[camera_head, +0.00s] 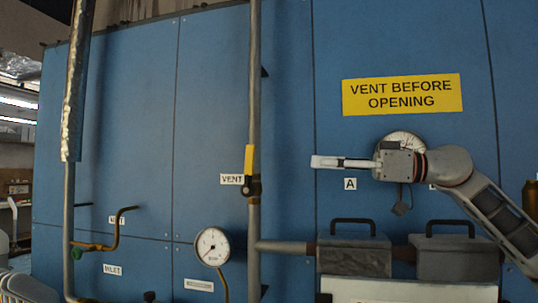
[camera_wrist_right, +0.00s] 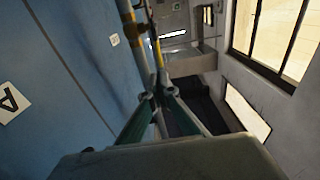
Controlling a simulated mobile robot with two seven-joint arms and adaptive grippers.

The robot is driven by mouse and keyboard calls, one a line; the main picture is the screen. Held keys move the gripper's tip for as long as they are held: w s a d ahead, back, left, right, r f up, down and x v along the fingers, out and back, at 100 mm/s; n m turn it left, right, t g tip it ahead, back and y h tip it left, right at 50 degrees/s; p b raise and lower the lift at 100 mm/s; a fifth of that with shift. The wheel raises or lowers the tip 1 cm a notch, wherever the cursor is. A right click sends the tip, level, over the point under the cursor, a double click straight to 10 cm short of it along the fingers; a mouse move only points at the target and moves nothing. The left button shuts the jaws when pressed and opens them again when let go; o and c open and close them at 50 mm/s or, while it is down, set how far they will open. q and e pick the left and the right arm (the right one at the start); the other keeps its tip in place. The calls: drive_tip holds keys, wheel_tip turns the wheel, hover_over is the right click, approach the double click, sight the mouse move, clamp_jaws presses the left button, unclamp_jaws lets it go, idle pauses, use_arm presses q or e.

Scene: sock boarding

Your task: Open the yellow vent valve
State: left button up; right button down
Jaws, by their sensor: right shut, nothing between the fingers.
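The yellow vent valve lever (camera_head: 249,158) stands upright along the grey vertical pipe (camera_head: 254,90), above a dark valve body (camera_head: 252,188). A white VENT label (camera_head: 232,179) is just left of it. My right gripper (camera_head: 316,162) is shut and empty, pointing left toward the lever at about its height, with a clear gap between them in the picture. In the right wrist view, the shut fingertips (camera_wrist_right: 155,93) meet in front of the pipe, and a yellow strip (camera_wrist_right: 157,52), apparently the lever, shows beyond them.
A blue panel (camera_head: 215,90) backs the pipe. A yellow VENT BEFORE OPENING sign (camera_head: 402,94) is above my right arm. A gauge (camera_head: 212,246) sits low left of the pipe. Grey blocks with black handles (camera_head: 354,256) stand below my right gripper.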

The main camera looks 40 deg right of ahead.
drive_tip(key=p, duration=0.8)
approach(249, 170)
drive_tip(key=w+a+r, duration=0.3)
drive_tip(key=w, duration=0.1)
drive_tip(key=shift+w+a+p, duration=0.2)
drive_tip(key=shift+w+p, duration=0.15)
drive_tip(key=shift+w, duration=0.1)
